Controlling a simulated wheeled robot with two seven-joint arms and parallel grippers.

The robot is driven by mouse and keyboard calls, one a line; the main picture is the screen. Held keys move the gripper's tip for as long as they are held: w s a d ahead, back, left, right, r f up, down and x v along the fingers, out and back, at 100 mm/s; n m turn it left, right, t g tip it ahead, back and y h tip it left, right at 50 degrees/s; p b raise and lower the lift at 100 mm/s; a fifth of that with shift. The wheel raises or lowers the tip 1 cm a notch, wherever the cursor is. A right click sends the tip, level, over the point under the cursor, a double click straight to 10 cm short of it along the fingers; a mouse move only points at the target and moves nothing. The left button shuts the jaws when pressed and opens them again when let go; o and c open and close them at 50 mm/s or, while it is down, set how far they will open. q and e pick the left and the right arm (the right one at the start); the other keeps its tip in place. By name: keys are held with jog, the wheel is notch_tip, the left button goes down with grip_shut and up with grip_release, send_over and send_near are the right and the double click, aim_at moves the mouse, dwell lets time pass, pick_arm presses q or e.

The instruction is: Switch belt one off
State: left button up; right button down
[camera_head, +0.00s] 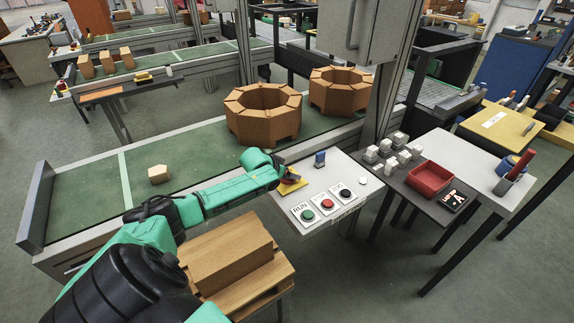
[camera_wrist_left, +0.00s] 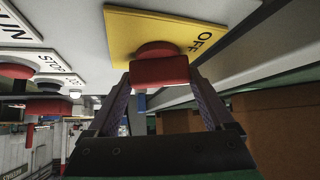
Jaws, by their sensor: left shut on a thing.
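A yellow plate (camera_head: 293,187) lies at the left end of the white control panel (camera_head: 320,180). In the left wrist view the same plate (camera_wrist_left: 122,30) reads OFF, and a red knob (camera_wrist_left: 158,70) with a block-like grip stands on it. My left gripper (camera_head: 284,178) is at this plate; in the left wrist view its two fingertips (camera_wrist_left: 160,84) are closed on the sides of the red knob. In the head view the gripper hides the knob. My right gripper is not in view.
The panel also has green (camera_head: 308,215), red (camera_head: 327,204) and black (camera_head: 346,194) buttons and a blue part (camera_head: 320,158). Behind runs a green belt (camera_head: 85,190) with a small block (camera_head: 158,174) and two brick rings (camera_head: 263,113). A brown block (camera_head: 225,255) lies on a wooden stand in front.

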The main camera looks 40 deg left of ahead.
pick_arm(q)
jog(key=n+y+p, duration=0.1)
jog(key=n+y, duration=0.1)
jog(key=shift+d+r+n+p, duration=0.1)
jog(key=shift+d+n+p, duration=0.05)
jog(key=shift+n+p, duration=0.15)
jog(key=shift+n+g+y, duration=0.5)
jog(key=shift+n+y, duration=0.3)
jog(key=shift+n, duration=0.4)
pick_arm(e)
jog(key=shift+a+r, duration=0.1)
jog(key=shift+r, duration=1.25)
pick_arm(q)
jog(key=o, duration=1.1)
